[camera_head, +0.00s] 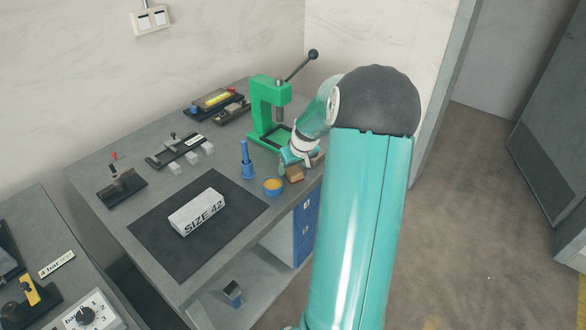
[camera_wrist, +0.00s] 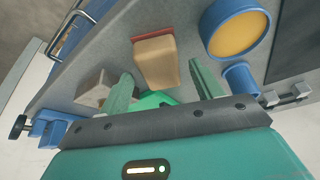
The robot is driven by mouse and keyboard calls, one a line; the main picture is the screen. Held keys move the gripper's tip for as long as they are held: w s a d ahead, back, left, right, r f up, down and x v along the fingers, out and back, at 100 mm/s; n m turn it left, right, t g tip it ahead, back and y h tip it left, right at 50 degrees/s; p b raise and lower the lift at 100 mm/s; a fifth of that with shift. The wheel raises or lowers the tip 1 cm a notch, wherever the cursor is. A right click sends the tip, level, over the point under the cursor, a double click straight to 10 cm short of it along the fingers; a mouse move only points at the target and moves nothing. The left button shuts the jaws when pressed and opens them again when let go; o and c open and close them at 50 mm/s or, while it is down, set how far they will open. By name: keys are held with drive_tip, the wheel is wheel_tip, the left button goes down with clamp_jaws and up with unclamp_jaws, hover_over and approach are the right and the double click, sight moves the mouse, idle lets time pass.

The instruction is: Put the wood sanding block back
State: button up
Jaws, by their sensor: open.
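The wood sanding block (camera_head: 294,174) is a small brown block near the right edge of the grey bench, beside a blue cup. In the wrist view the sanding block (camera_wrist: 155,62) is tan with a reddish layer on its far edge. It stands on the bench between and beyond my two green fingertips. My gripper (camera_wrist: 163,80) is open, and I see a gap between each finger and the block. In the head view my gripper (camera_head: 290,157) is just behind the block, partly hidden by my arm.
A blue cup with orange-yellow contents (camera_head: 273,186) stands close left of the block. A blue bottle (camera_head: 248,163) and a green press (camera_head: 268,105) are nearby. A greyish-beige block (camera_wrist: 95,87) lies on the other side. A white SIZE 42 block (camera_head: 197,212) rests on a dark mat (camera_head: 165,245).

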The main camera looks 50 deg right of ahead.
drive_tip(key=v, duration=1)
drive_tip(key=a+r+n, duration=0.1)
drive_tip(key=a+r, duration=0.3)
drive_tip(key=a, duration=0.7)
drive_tip(key=a+r+n, duration=0.1)
drive_tip(key=a+r, duration=0.4)
drive_tip(key=a, duration=0.5)
drive_tip(key=s+a+r+n+t+y, duration=0.1)
drive_tip(key=s+a, duration=1.3)
drive_tip(key=a, duration=0.3)
drive_tip(key=shift+a+r+n, duration=0.2)
drive_tip(key=shift+r+n, duration=0.05)
drive_tip(key=shift+n, duration=0.05)
